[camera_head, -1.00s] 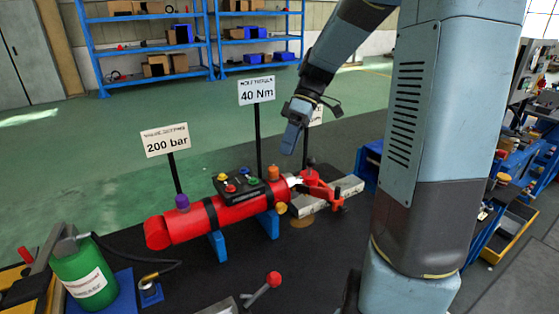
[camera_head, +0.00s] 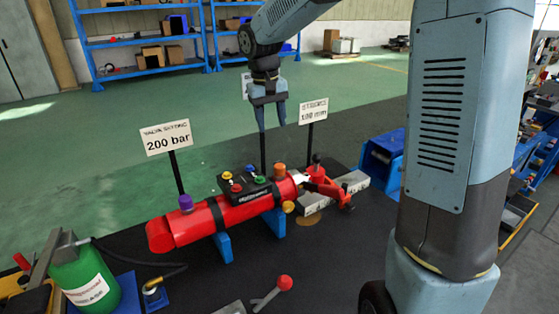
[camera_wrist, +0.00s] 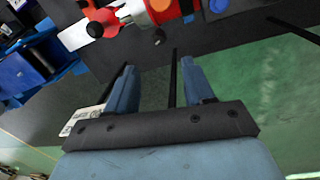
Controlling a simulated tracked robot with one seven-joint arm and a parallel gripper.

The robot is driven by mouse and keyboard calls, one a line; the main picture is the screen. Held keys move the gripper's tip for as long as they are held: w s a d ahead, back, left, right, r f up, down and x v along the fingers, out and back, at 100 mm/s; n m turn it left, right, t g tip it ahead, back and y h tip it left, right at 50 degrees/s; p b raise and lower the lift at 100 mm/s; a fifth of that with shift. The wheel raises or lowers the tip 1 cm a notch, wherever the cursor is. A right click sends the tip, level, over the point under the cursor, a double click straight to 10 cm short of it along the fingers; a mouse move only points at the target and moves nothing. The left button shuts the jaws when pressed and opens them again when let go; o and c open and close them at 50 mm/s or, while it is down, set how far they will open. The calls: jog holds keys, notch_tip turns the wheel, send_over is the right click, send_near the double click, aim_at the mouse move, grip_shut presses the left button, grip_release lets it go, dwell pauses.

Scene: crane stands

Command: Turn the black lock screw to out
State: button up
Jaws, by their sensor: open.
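A red cylinder (camera_head: 190,227) lies on blue supports, with a red clamp-like fitting (camera_head: 325,185) at its right end. A small black knob (camera_head: 316,158) stands on top of that fitting, and another dark part (camera_head: 349,206) sits lower on its right. I cannot tell for sure which is the lock screw. My gripper (camera_head: 271,122) hangs above and behind the cylinder, open and empty, touching nothing I can see. In the wrist view, my open jaws (camera_wrist: 160,68) have a black post between them, and a dark round knob (camera_wrist: 94,29) shows beyond them at upper left.
A 200 bar sign (camera_head: 166,138) and a stroke sign (camera_head: 314,110) stand on black posts near the cylinder; a third sign is mostly hidden behind my gripper. A control box (camera_head: 248,187) sits on the cylinder. A green bottle (camera_head: 83,280) stands at left, a red-knobbed lever (camera_head: 284,283) in front.

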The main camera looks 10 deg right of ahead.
jog(key=f, duration=0.4)
jog(key=d+f, duration=0.1)
jog(key=f, duration=0.8)
jog(key=shift+w+d+f, duration=0.1)
jog(key=shift+d+f, duration=0.2)
